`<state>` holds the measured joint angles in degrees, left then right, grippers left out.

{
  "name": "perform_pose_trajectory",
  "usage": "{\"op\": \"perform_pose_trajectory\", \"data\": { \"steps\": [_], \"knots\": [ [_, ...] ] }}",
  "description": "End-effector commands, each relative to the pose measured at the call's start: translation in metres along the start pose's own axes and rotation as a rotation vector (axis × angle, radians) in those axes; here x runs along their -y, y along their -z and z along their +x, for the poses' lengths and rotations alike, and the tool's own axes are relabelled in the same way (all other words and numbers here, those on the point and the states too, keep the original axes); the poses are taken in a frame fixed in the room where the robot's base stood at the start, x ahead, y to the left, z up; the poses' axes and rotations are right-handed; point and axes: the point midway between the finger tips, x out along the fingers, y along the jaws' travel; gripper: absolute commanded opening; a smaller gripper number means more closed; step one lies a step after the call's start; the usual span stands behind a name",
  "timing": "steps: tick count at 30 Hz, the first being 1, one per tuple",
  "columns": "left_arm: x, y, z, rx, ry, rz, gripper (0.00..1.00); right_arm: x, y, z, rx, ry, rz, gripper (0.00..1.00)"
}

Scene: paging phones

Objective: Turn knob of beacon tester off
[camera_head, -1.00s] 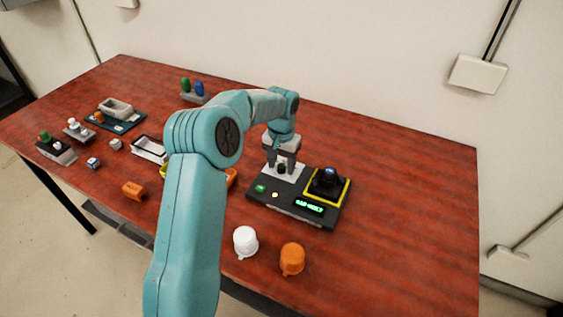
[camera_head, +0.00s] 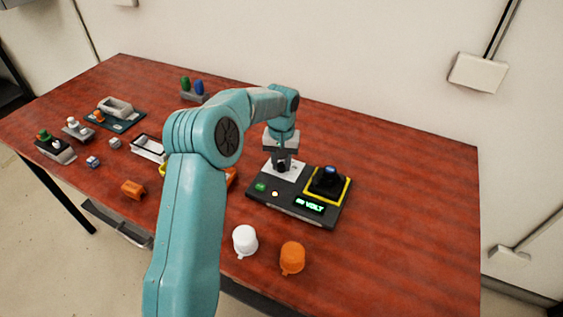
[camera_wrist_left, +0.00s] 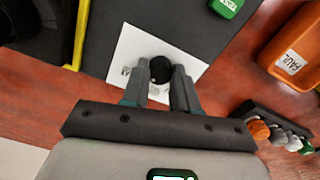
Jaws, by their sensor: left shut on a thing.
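The beacon tester (camera_head: 272,207) is a dark box on the red wooden table. It has a white plate (camera_head: 292,172) with a black knob (camera_head: 281,166), a green button (camera_head: 260,188), a small lit lamp and a green text display (camera_head: 310,205). My left gripper (camera_head: 281,163) points down over the plate, shut on the knob. In the left wrist view the black knob (camera_wrist_left: 160,69) sits between the fingertips of the gripper (camera_wrist_left: 162,78), above the white plate (camera_wrist_left: 130,50). The fingers hide part of the plate's lettering. My right gripper is not in view.
A black beacon (camera_head: 327,181) in a yellow-edged square stands at the tester's right. A white cap (camera_head: 245,241) and an orange cap (camera_head: 292,258) are in front. Several small parts and trays lie on the left. The table's right side is clear.

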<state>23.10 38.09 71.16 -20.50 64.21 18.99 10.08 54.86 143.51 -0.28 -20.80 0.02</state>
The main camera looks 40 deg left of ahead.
Motion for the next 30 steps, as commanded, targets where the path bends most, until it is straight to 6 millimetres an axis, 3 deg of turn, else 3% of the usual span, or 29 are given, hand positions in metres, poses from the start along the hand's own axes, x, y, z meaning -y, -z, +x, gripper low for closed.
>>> {"op": "perform_pose_trajectory", "data": {
  "steps": [30],
  "knots": [
    [0.001,0.002,-0.002,-0.009,-0.005,-0.956,0.00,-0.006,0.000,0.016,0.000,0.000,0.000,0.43]
  ]
}}
